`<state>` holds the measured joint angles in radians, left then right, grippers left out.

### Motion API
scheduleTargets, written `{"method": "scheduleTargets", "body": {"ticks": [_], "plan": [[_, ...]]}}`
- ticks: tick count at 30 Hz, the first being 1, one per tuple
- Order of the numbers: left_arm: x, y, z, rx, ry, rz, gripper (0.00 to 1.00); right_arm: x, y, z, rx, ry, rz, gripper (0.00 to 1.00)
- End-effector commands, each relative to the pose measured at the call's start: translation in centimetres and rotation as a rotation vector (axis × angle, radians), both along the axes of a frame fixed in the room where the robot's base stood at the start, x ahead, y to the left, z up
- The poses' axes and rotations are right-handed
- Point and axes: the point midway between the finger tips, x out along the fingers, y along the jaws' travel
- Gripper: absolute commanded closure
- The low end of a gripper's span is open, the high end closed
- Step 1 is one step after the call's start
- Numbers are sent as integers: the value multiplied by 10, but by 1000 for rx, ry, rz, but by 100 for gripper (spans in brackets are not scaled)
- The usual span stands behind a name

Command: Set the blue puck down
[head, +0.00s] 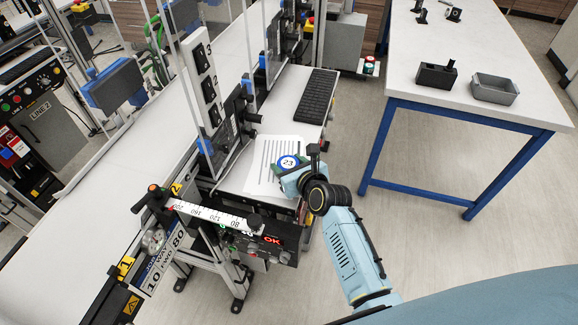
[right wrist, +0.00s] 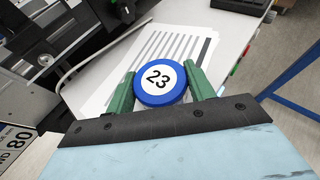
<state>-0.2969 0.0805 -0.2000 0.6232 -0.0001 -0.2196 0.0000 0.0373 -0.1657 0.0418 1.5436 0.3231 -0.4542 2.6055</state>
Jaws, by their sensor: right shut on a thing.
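The blue puck (right wrist: 159,83) has a white face marked 23 and sits between the two green fingers of my right gripper (right wrist: 160,88). In the head view the puck (head: 288,162) is over the near part of a striped white sheet (head: 268,160) on a white shelf beside the conveyor. My right gripper (head: 291,170) is shut on the puck. The sheet also shows behind the puck in the right wrist view (right wrist: 150,50). I cannot tell whether the puck touches the sheet. My left gripper is not in view.
A black keyboard (head: 316,96) lies on the shelf beyond the sheet. A dark screen and uprights stand left of the sheet. A control box with a red OK display (head: 268,240) is below. A blue-framed table (head: 470,85) with a grey tray (head: 495,88) stands at right.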

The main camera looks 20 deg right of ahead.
Motion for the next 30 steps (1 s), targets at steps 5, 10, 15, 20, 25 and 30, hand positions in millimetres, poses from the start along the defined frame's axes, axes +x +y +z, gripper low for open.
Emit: {"method": "scheduleTargets", "body": {"ticks": [5,10,15,20,25,30], "plan": [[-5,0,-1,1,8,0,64,0,0,-3,1,-3,0,70],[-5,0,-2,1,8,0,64,0,0,-4,1,-2,0,70],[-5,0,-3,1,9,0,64,0,0,-7,0,-1,0,37],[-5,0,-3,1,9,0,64,0,0,-7,0,-1,0,25],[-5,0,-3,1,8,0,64,0,0,-7,0,-1,0,25],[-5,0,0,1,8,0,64,-4,-1,-2,2,0,-1,25]]}}
